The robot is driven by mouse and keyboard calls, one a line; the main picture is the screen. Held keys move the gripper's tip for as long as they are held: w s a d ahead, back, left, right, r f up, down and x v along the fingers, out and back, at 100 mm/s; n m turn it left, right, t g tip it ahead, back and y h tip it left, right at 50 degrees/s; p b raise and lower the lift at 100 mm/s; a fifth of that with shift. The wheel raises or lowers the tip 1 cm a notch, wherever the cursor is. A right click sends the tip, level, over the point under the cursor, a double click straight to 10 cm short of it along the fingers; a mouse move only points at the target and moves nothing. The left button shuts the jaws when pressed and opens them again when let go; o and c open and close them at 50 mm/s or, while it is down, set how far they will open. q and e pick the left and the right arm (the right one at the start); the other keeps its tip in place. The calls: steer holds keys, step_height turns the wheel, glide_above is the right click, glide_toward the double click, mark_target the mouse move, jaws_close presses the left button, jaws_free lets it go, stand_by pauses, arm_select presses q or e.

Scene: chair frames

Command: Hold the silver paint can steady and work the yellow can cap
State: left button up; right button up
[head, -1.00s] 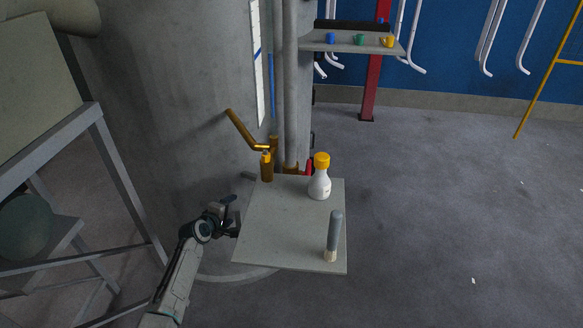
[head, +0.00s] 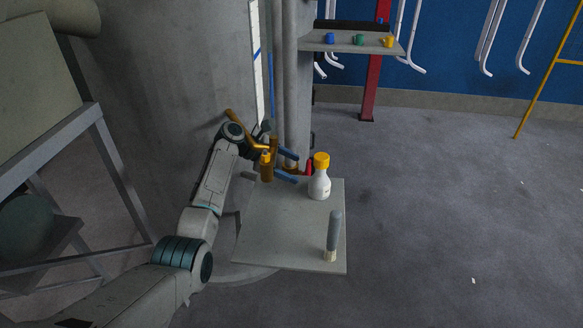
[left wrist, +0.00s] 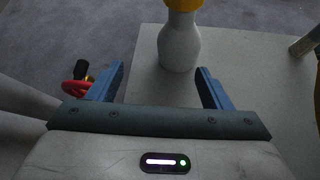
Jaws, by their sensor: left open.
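The paint can (head: 319,186) is a pale, bottle-shaped container, whiter than silver, standing upright near the back right of a small grey table (head: 272,240). Its yellow cap (head: 321,161) sits on top. My left gripper (head: 289,166) is open and empty, with blue fingers pointing toward the can from the left. In the left wrist view the can (left wrist: 179,48) stands upright beyond the open fingers (left wrist: 160,70), apart from them; its yellow cap (left wrist: 183,4) is cut off by the top edge. My right gripper is not in view.
Pipes and a red item (head: 309,167) are behind. The table's front left is clear.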

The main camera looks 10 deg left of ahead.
mark_target(314, 181)
arm_select(q)
steer(key=shift+s+d+r+g, duration=0.3)
steer(key=shift+s+r+g, duration=0.05)
steer(key=shift+s+g, duration=0.35)
steer(key=shift+d, duration=0.15)
steer(key=x, duration=0.7)
steer(key=shift+s+d+f, duration=0.1)
steer(key=shift+d+f, duration=0.05)
steer(key=shift+d, duration=0.05)
steer(key=c, duration=1.1)
steer(key=shift+f, duration=0.1)
steer(key=o, duration=1.3)
